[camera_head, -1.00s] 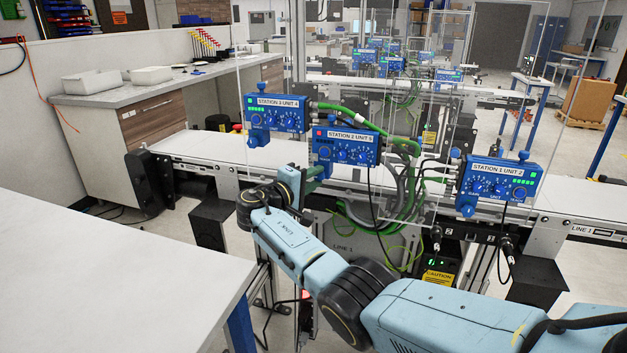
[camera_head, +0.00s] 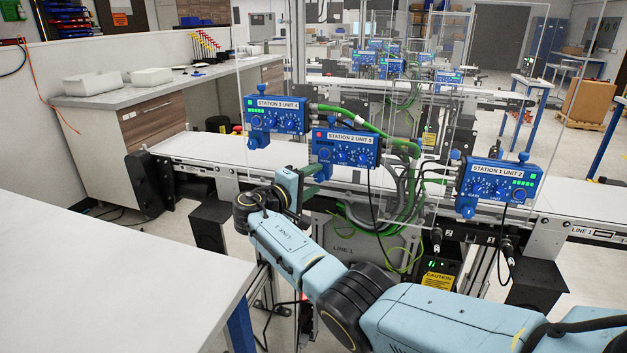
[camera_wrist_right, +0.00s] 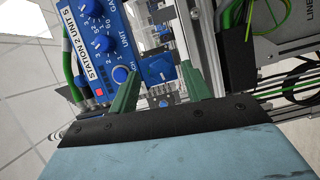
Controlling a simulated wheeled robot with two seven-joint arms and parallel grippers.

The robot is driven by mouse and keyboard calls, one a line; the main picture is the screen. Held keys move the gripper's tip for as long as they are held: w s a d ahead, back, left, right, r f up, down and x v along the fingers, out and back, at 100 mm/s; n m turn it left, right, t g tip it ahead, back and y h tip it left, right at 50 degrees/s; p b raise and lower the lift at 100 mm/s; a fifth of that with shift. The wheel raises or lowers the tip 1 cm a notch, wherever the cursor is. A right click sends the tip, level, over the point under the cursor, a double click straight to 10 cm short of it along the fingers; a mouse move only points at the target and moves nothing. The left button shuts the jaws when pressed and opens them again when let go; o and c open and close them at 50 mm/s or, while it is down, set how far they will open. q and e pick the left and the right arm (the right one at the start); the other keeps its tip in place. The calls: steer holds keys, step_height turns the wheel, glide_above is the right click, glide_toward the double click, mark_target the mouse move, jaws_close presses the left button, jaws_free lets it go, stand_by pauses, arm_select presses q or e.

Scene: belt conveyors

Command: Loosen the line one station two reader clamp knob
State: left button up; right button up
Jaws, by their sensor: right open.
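The station 2 reader, a blue box labelled "STATION 2 UNIT 5" (camera_head: 345,149), is mounted over the line one belt. It also shows in the right wrist view (camera_wrist_right: 97,42), with dials and a red light. My right gripper (camera_head: 318,179) is just below the box's left end, its green fingers apart. In the right wrist view a blue part (camera_wrist_right: 157,71), seemingly the clamp knob, shows between the open fingertips (camera_wrist_right: 161,69). I cannot tell whether they touch it. In the head view the knob is hidden or too small to tell. My left gripper is out of view.
The "STATION 3 UNIT 4" box (camera_head: 277,115) is at left and the "STATION 1 UNIT 2" box (camera_head: 498,181) at right. Green cables (camera_head: 408,200) hang right of my gripper. The white belt (camera_head: 225,153) runs behind it. A white table (camera_head: 100,270) fills the lower left.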

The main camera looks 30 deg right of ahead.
steer(key=v, duration=1.2)
steer(key=shift+a, duration=0.35)
steer(key=shift+s, duration=0.1)
